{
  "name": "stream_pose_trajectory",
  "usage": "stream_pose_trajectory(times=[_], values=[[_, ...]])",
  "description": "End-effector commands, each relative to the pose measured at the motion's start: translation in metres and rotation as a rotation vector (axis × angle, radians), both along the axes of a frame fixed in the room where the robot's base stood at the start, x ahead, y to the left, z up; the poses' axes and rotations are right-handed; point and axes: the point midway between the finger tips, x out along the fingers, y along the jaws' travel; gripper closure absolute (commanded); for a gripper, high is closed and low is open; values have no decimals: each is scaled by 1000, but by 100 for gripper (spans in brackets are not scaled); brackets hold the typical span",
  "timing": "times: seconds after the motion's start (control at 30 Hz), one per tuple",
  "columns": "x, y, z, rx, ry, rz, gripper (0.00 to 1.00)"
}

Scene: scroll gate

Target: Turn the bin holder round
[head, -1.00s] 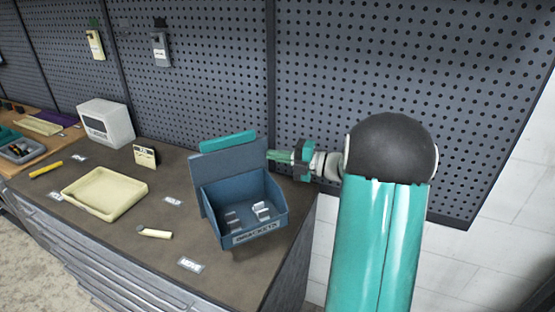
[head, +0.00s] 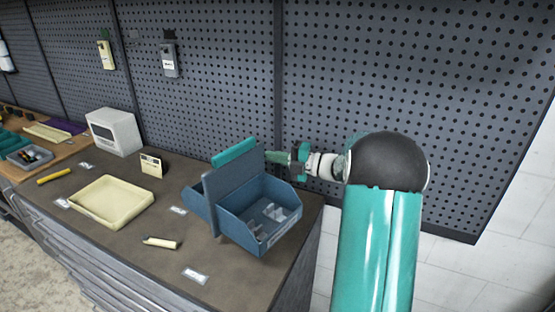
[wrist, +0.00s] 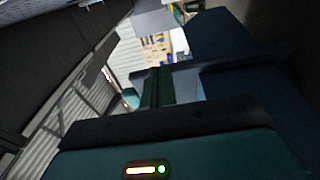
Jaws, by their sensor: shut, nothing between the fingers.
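In the wrist view, dark blue surfaces (wrist: 225,40) fill the upper right.
A cream tray (head: 112,201), a small cream-handled tool (head: 161,243) and white labels lie on the bench to the left. A white box (head: 113,132) stands at the back left. The pegboard (head: 400,80) is close behind my gripper. The bench's front right is clear.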

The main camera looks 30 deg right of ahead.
Motion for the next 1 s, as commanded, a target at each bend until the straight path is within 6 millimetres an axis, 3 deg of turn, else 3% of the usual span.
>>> stream_pose_trajectory(times=[0.8,1.0], values=[[7,1,0,0,0,0,100],[7,1,16,-2,-3,1,100]])
